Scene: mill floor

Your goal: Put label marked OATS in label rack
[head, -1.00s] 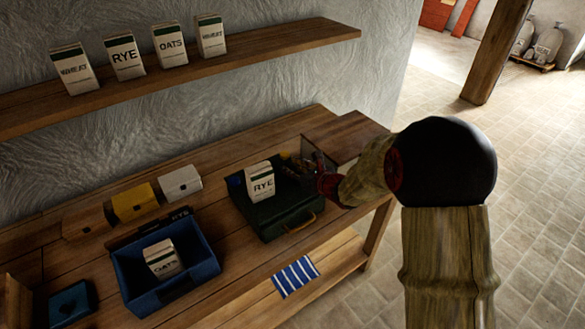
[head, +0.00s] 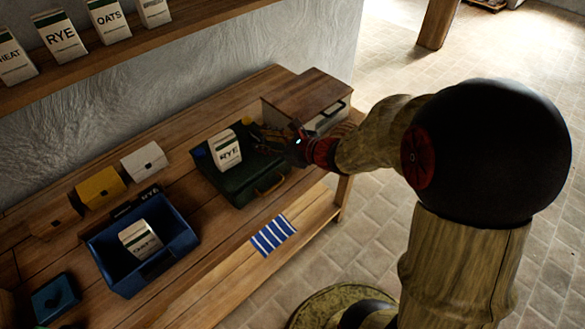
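A dark strip that looks like the label rack (head: 122,208) lies behind the blue bin (head: 192,243); a piece at its right end seems to read RYE. I cannot pick out a separate label marked OATS. A white pack in the blue bin (head: 140,240) seems to read OATS, and another OATS pack (head: 108,20) stands on the wall shelf. My gripper (head: 275,137) is over the right rear of the dark green case (head: 240,185), beside a wooden drawer box. Its fingers are dark and partly hidden, so their opening and any held thing are unclear.
A RYE pack (head: 226,150) stands on the green case. Orange-brown, yellow (head: 101,188) and white (head: 144,161) boxes line the back of the bench. The drawer box (head: 307,98) is at the right end. A striped cloth (head: 273,235) lies on the lower shelf.

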